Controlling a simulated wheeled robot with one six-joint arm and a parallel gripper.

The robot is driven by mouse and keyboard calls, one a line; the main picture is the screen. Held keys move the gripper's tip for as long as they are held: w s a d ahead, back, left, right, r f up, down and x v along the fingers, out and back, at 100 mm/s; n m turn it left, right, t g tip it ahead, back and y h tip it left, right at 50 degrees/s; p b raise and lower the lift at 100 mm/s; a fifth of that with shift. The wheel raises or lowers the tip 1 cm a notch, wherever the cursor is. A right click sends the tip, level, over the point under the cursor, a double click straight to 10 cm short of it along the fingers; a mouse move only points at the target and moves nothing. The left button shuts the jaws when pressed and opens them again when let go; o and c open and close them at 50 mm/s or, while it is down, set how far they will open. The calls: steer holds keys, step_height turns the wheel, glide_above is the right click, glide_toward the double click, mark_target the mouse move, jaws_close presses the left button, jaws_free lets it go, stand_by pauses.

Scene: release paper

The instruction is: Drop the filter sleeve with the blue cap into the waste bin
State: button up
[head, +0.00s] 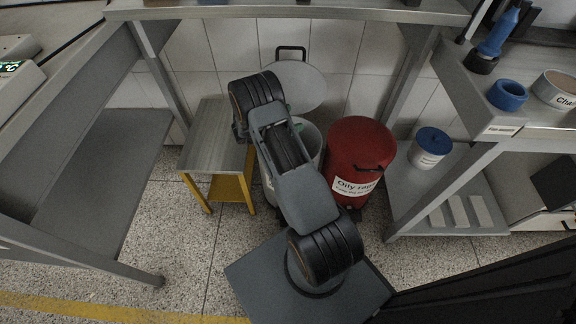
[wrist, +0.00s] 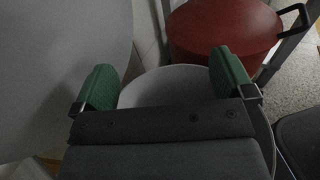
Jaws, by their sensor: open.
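My gripper (wrist: 164,78) is open, its two green fingers apart with nothing between them. It is over a round grey bin (wrist: 165,84), taken to be the waste bin, whose pale inside shows between the fingers. In the head view this bin (head: 312,142) stands partly behind my arm, with its round lid (head: 302,86) raised at the back. No filter sleeve with a blue cap is clearly identifiable. A white labelled container with a blue top (head: 430,150) stands on the right lower shelf; I cannot tell whether it is the sleeve. The bin's bottom is hidden.
A red bin labelled "Oily rags" (head: 358,150) stands right of the grey bin. A small table with yellow legs (head: 213,140) is at its left. Open floor lies front left.

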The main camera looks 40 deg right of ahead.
steer(key=p+v, duration=0.1)
steer(key=v, duration=1.2)
steer(key=shift+a, duration=0.25)
